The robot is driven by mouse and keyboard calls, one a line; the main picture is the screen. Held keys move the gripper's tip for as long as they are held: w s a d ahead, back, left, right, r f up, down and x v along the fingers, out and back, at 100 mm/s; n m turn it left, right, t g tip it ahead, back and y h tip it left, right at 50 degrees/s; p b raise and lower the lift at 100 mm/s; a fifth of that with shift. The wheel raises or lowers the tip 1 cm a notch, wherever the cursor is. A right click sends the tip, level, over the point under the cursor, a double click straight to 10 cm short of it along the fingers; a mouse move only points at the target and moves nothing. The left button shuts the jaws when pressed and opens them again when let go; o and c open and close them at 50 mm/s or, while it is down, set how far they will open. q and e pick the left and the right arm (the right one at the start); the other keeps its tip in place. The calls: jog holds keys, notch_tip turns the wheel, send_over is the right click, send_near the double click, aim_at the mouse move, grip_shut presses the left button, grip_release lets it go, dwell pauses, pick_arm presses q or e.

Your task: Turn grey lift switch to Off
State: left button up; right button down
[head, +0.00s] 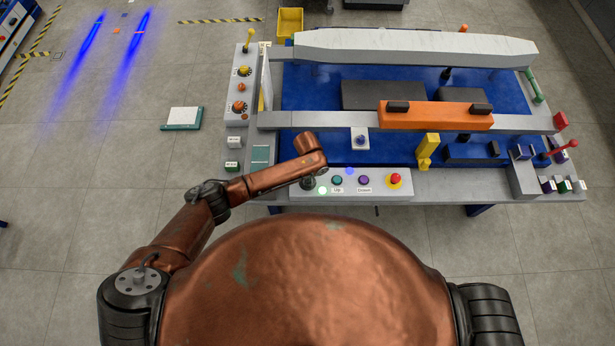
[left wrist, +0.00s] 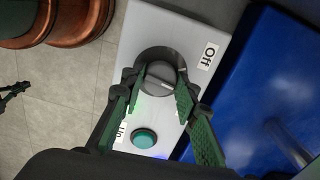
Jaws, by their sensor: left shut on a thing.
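The grey lift switch (left wrist: 156,60) is a round dark-grey knob on a light-grey control panel (left wrist: 165,22). A white "Off" label (left wrist: 208,56) lies beside it in the left wrist view. My left gripper (left wrist: 161,80) has its two green fingers on either side of the knob's raised grip and is shut on it. The fingers partly cover the knob, and I cannot tell its exact setting. In the head view my left gripper (head: 308,182) is at the left end of the panel (head: 383,188), beside a lit green lamp (head: 322,190). My right gripper is not in view.
A teal Up button (head: 337,180), a purple Down button (head: 364,180) and a red stop button (head: 395,180) sit right of the switch. An orange block (head: 436,116) and yellow post (head: 427,150) stand on the lift. The floor to the left is mostly clear.

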pick_arm(q)
jog(key=n+p, duration=0.3)
jog(key=n, duration=0.2)
jog(key=shift+d+r, duration=0.1)
jog(key=shift+r, duration=0.05)
jog(key=shift+n+p, duration=0.65)
jog(key=shift+n, duration=0.75)
jog(key=o, duration=1.1)
jog(key=shift+o, duration=0.2)
notch_tip(320, 180, up, 12)
